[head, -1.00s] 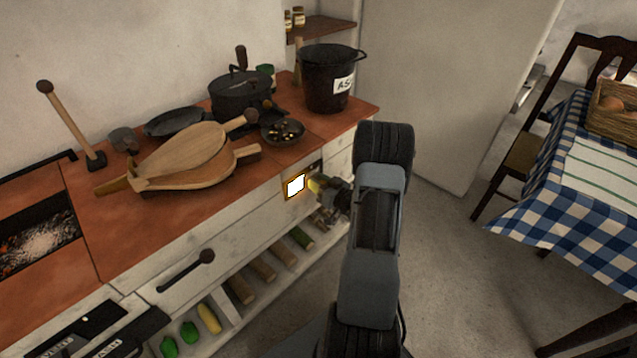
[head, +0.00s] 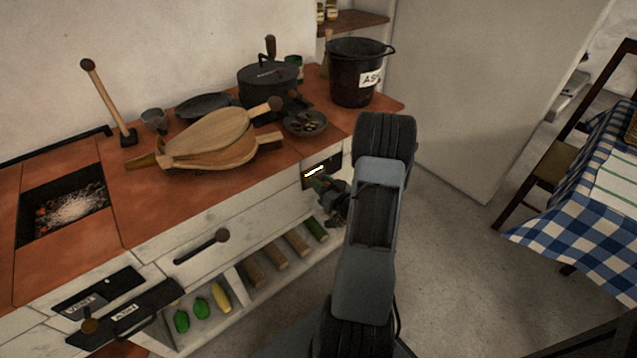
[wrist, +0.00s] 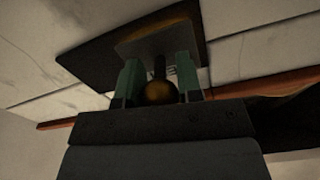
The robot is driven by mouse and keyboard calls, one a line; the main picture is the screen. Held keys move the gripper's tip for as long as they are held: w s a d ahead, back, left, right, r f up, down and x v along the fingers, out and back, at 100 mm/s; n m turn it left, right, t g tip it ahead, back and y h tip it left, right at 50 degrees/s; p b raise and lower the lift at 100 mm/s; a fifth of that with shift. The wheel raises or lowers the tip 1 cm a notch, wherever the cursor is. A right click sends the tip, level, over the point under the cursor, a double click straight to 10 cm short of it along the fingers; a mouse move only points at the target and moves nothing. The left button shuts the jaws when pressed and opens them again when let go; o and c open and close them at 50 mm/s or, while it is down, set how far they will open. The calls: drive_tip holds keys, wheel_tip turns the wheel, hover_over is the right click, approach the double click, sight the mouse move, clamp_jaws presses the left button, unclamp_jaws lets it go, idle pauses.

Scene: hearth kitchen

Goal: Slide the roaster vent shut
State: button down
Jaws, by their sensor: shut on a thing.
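A dark vent plate (head: 322,168) is set in the white front under the right end of the red counter, with a thin bright sliver (head: 314,171) at its upper left. The wrist view shows the dark plate (wrist: 95,55) close up, with a brass knob (wrist: 159,92) on it and partly hidden lettering behind. My gripper (head: 328,192) is at the plate, and its green fingers (wrist: 159,85) stand either side of the knob, shut on it. The arm hides part of the plate's right side in the head view.
Another plate marked VENT (head: 95,292) and an ASH drawer front (head: 130,312) are at lower left.

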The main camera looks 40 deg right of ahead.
drive_tip(key=shift+a, duration=0.25)
drive_tip(key=c, duration=0.8)
unclamp_jaws()
drive_tip(key=shift+s+d, duration=0.1)
drive_tip(key=shift+s, duration=0.2)
drive_tip(key=shift+s+p, duration=0.9)
drive_tip(key=shift+s, duration=5.7)
